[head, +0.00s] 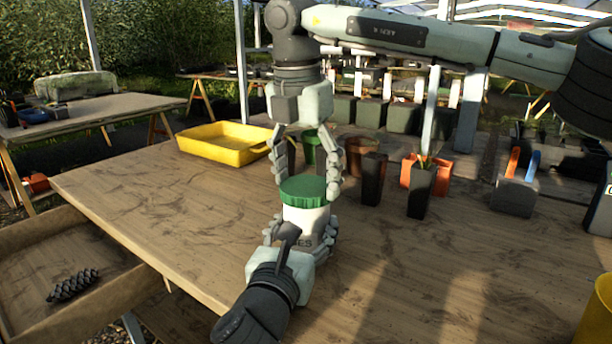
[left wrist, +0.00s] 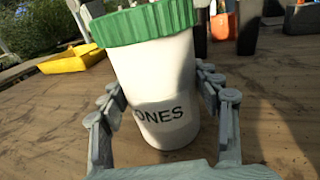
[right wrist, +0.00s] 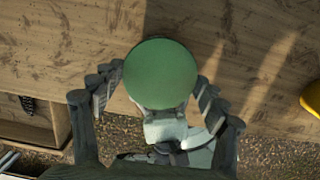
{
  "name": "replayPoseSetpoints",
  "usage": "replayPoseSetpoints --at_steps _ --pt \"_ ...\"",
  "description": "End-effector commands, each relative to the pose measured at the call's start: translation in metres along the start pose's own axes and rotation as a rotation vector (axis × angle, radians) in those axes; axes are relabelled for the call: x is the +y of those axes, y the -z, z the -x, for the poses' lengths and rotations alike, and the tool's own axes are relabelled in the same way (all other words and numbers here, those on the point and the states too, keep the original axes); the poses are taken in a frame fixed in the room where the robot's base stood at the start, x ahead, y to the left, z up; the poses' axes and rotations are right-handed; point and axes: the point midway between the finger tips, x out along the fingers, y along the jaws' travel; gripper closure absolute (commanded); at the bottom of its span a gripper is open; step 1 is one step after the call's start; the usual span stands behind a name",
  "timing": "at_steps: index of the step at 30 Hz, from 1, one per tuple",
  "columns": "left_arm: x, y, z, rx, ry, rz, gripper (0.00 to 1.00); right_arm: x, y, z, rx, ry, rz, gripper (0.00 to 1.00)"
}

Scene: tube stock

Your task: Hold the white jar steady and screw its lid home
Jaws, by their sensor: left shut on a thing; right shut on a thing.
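The white jar (head: 305,217) stands on the wooden table, upright, with a green ribbed lid (head: 303,190) on its top. Dark letters ending in "ONES" show on the jar (left wrist: 165,75) in the left wrist view. My left gripper (head: 303,236) is shut around the jar's lower body from the front. My right gripper (head: 306,192) comes down from above and is shut on the lid, with a finger on each side. The right wrist view shows the round lid top (right wrist: 160,73) between the fingers. Any gap between lid and jar cannot be made out.
A yellow tray (head: 222,152) lies at the table's back left. Dark pots (head: 372,178), an orange pot (head: 411,175) and a green pot (head: 311,148) stand behind the jar. A grey caddy with tools (head: 515,196) stands right. A pine cone (head: 73,284) lies in the drawer at left.

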Motion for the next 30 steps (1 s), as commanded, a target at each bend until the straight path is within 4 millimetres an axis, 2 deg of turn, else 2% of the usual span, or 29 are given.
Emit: replayPoseSetpoints --at_steps 14,15,18,20,23,30 --pt "0.0 0.0004 0.0 0.001 0.0 0.0 0.89 -0.0002 0.0012 -0.01 0.001 0.001 0.0 0.41" --pt "0.0 0.0004 0.0 0.001 0.0 0.0 1.0 -0.0002 0.0012 -0.0097 0.0 0.001 -0.001 0.41" --pt "0.0 0.0004 0.0 0.001 0.0 0.0 1.0 0.0002 0.0012 -0.0097 0.001 0.006 -0.044 0.41" --pt "0.0001 0.0004 0.0 0.001 0.0 0.0 1.0 0.0006 0.001 -0.0096 0.001 0.015 -0.124 0.41" --pt "0.0001 0.0005 0.0 0.001 0.0 0.0 1.0 0.0015 0.0011 -0.0096 0.0 0.043 -0.348 0.41" --pt "0.0001 0.0005 0.0 0.001 0.0 0.0 1.0 0.0022 -0.0003 -0.01 0.002 0.124 -1.008 0.41"
